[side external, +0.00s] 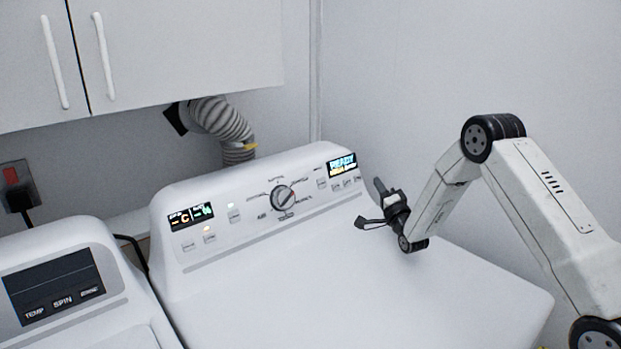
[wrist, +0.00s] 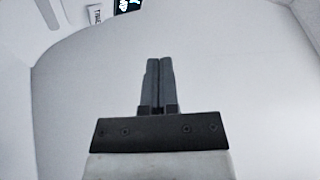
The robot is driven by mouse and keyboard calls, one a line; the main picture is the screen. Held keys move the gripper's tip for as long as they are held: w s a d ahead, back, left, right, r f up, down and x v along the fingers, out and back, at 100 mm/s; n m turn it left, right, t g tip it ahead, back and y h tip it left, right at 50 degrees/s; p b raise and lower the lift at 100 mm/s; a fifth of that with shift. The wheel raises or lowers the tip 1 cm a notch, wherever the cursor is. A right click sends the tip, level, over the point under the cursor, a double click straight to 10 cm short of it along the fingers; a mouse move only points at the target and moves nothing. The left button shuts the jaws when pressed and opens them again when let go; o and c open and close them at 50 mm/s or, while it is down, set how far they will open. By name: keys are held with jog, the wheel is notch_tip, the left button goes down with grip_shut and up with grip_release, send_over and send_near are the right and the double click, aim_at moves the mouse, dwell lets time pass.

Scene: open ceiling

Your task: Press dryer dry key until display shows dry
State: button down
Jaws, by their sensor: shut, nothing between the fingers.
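The white dryer (side external: 330,260) stands in the middle of the side view, with a raised control panel (side external: 240,215) along its back. The display (side external: 342,163) at the panel's right end reads "READY" with smaller text below. Several small keys (side external: 347,184) sit under it; their labels are too small to read, so I cannot tell which is the dry key. My gripper (side external: 379,186) is shut and empty, just right of these keys and apart from them. In the wrist view my gripper (wrist: 159,62) is shut, with plain white dryer surface ahead; part of the display (wrist: 127,4) shows at the top edge.
A round dial (side external: 283,198) and a second display (side external: 191,215) are further left on the panel. A washer-like machine (side external: 60,285) stands at the left. A vent hose (side external: 222,122) and cupboards (side external: 160,50) are behind. The dryer's top is clear.

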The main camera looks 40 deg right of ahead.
jog(key=shift+w, duration=0.1)
jog(key=w+f, duration=0.3)
jog(key=w, duration=0.5)
dwell(0.5)
jog(key=shift+w+f, duration=0.3)
jog(key=shift+w, duration=0.55)
dwell(3.0)
jog(key=shift+s+r, duration=0.1)
jog(key=shift+s, duration=0.1)
jog(key=shift+s+r, duration=0.2)
jog(key=shift+s, duration=0.4)
jog(key=shift+s, duration=0.1)
dwell(0.4)
jog(key=shift+s+r, duration=0.3)
jog(key=shift+s, duration=0.45)
jog(key=shift+s+r, duration=0.25)
jog(key=shift+s, duration=0.5)
jog(key=shift+s+r, duration=0.3)
jog(key=shift+s, duration=0.45)
